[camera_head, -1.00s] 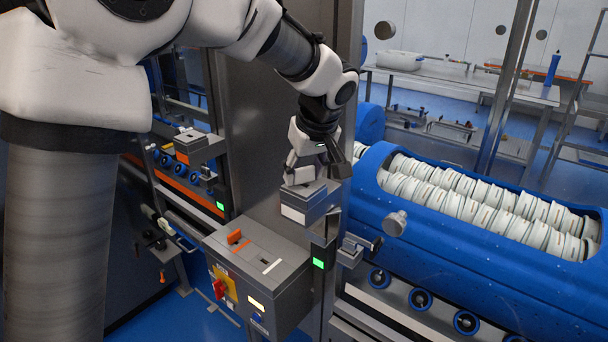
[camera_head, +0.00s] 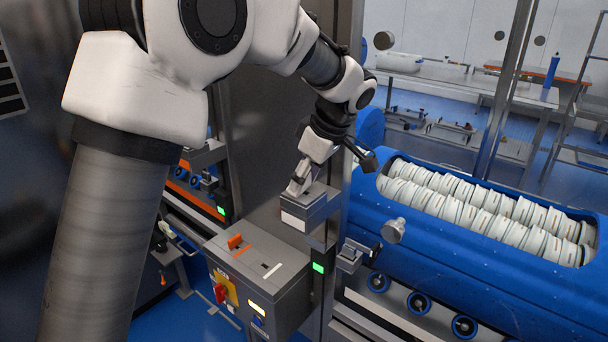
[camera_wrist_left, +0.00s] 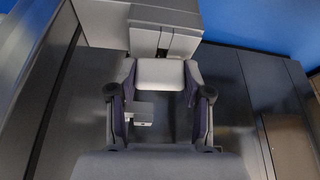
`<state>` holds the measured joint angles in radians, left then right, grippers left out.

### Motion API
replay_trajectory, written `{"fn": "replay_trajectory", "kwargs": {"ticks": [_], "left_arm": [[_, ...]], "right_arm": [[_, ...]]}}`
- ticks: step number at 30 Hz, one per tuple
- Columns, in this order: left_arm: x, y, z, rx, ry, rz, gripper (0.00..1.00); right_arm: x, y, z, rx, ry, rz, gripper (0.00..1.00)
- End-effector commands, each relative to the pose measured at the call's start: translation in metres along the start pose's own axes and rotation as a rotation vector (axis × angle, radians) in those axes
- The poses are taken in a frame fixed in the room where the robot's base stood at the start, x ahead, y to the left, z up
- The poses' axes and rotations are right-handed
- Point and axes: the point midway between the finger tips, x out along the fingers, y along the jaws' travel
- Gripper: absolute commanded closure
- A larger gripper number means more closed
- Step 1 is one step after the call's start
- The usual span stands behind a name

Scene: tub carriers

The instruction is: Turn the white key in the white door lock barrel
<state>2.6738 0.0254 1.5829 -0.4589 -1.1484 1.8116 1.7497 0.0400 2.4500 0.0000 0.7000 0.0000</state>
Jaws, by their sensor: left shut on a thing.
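The white door lock barrel appears to be on the grey lock box with a white label (camera_head: 293,219), beside the steel column; the barrel itself is hidden by my gripper. My left gripper (camera_head: 298,187) is just above the box top, tilted, with its wrist to the upper right. It is shut on a pale piece, which I take to be the white key (camera_wrist_left: 160,73); it spans between the fingers in the left wrist view. The lock box (camera_wrist_left: 165,20) is just beyond it there, with a dark slot. How far the key is turned cannot be told. My right gripper is not in view.
A control box (camera_head: 285,262) below carries an orange key (camera_head: 235,241), a white strip and a red rotary switch (camera_head: 219,292). A green light (camera_head: 319,268) is lit beside it. A blue tub (camera_head: 440,245) with rows of white discs stands right.

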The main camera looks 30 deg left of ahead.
Motion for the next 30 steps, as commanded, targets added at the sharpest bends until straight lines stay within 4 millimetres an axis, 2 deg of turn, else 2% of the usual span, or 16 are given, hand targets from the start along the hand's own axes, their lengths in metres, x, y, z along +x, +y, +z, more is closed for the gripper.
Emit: {"fn": "replay_trajectory", "kwargs": {"ticks": [1, 4, 11, 17, 21, 22, 24, 30], "left_arm": [[-0.0014, 0.0002, -0.0001, -0.042, -0.002, -0.023, 0.89], [-0.0005, 0.0000, 0.0001, -0.107, -0.003, -0.048, 0.88], [0.0008, 0.0001, 0.0005, -0.127, -0.002, -0.053, 0.88], [0.0011, -0.0006, 0.0008, 0.021, -0.001, 0.009, 0.88], [0.0004, 0.0000, 0.0004, 0.028, -0.001, 0.012, 0.88], [0.0003, 0.0000, 0.0004, 0.028, -0.001, 0.011, 0.43], [0.0003, 0.0000, 0.0004, 0.027, -0.001, 0.011, 0.21], [0.0000, 0.0000, 0.0002, 0.027, -0.001, 0.011, 0.21]], "right_arm": [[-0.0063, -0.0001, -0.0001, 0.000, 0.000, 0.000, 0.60], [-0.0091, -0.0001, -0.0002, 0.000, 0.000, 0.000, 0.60], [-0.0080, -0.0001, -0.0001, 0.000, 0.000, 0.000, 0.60], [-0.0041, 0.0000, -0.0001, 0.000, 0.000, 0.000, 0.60], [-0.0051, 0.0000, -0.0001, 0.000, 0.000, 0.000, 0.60], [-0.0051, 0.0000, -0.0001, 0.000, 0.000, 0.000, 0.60], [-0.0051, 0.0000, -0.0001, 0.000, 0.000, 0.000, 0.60], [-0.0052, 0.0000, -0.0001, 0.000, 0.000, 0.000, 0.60]]}}
